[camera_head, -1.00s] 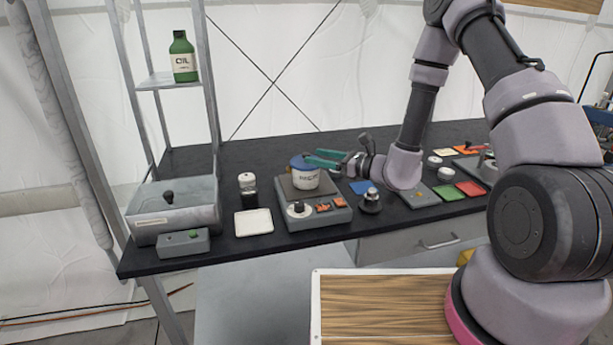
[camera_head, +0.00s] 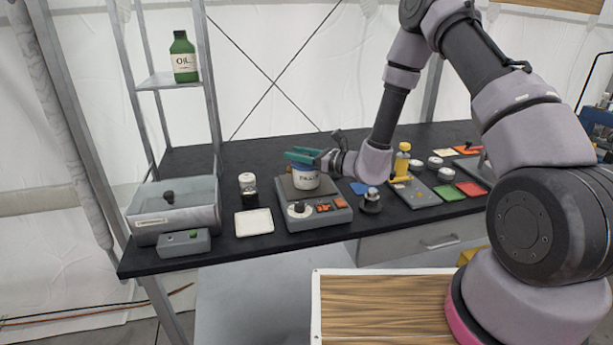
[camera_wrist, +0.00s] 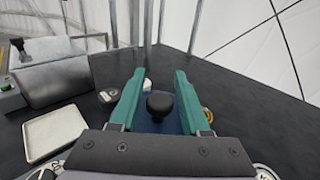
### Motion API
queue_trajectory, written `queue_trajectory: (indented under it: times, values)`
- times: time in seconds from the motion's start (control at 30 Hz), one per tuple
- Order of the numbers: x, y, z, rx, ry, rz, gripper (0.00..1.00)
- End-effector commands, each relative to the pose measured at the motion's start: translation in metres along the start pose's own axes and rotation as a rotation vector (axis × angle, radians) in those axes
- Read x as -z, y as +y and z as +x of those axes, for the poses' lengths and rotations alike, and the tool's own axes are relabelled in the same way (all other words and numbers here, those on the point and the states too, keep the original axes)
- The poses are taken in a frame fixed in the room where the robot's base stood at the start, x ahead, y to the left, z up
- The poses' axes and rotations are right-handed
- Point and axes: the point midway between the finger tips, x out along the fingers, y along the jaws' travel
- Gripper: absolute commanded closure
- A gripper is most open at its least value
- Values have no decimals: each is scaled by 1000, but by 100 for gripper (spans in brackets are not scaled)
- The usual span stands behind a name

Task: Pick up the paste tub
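The paste tub (camera_head: 306,180) is a white tub with a dark label and a blue lid. It stands upright on the plate of a grey scale-like device (camera_head: 318,217). My gripper (camera_head: 301,155) has green fingers and is at the height of the lid, partly covering it in the head view. In the wrist view my gripper (camera_wrist: 158,82) is open, with a finger on each side of a black knob (camera_wrist: 159,103) on the blue lid (camera_wrist: 157,126). Gaps show between knob and fingers. Whether the fingers touch the lid's sides I cannot tell.
A white tray (camera_head: 254,222), a small black-and-white jar (camera_head: 248,186) and a grey lidded box (camera_head: 176,211) stand to the left.

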Motion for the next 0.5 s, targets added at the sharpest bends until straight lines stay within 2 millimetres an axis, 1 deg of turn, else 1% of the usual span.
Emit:
queue_trajectory:
  times: [0.03,0.1,0.5]
  values:
    - [0,0,0,0,0,0,77]
    - [0,0,0,0,0,0,100]
    - [0,0,0,0,0,0,100]
